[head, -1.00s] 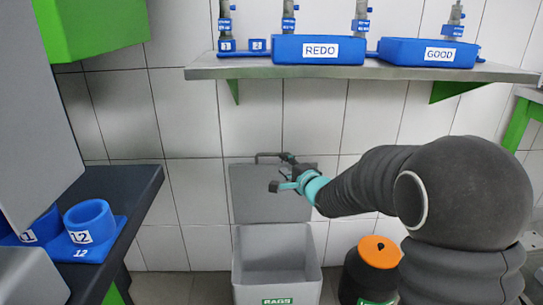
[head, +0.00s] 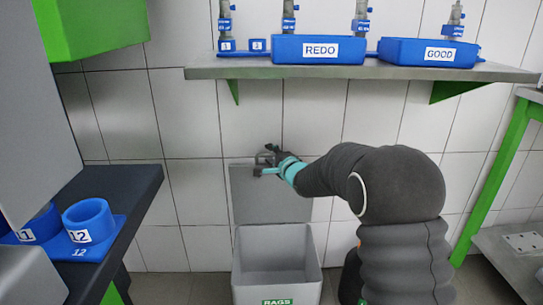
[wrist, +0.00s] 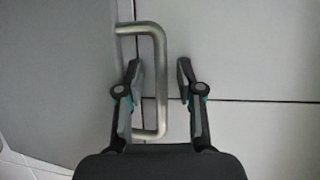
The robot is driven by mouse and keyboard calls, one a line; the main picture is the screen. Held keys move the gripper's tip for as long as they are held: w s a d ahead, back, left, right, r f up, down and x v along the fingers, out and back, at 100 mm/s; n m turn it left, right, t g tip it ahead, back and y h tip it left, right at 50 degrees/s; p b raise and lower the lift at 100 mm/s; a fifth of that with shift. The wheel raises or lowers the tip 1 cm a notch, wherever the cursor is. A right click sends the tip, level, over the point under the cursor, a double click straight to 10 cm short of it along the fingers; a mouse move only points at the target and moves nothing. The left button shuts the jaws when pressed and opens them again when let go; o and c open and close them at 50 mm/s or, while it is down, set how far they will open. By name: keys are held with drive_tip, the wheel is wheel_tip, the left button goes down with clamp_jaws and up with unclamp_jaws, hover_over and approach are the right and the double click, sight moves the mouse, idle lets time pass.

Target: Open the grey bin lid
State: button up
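The grey bin (head: 277,262) stands on the floor against the tiled wall, with a "RAGS" label on its front. Its lid (head: 270,198) stands upright behind it, and the bin's inside shows empty. The lid's metal handle (wrist: 158,85) shows in the wrist view along the lid's edge. My gripper (head: 264,160) is at the lid's top edge in the head view.
A shelf (head: 220,70) above holds the blue REDO bin (head: 318,57) and GOOD bin (head: 420,58). A dark bench (head: 135,190) with blue holders (head: 88,222) stands at left. A dark container behind my arm is mostly hidden.

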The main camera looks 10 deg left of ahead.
clamp_jaws()
drive_tip(key=shift+t, duration=0.4)
drive_tip(key=s+b, duration=0.1)
drive_tip(key=s, duration=0.1)
drive_tip(key=s+b, duration=0.1)
drive_tip(key=b, duration=0.1)
drive_tip(key=s+d+f+b, duration=0.1)
drive_tip(key=s, duration=0.1)
drive_tip(key=shift+s+d, duration=0.1)
drive_tip(key=shift+s, duration=0.25)
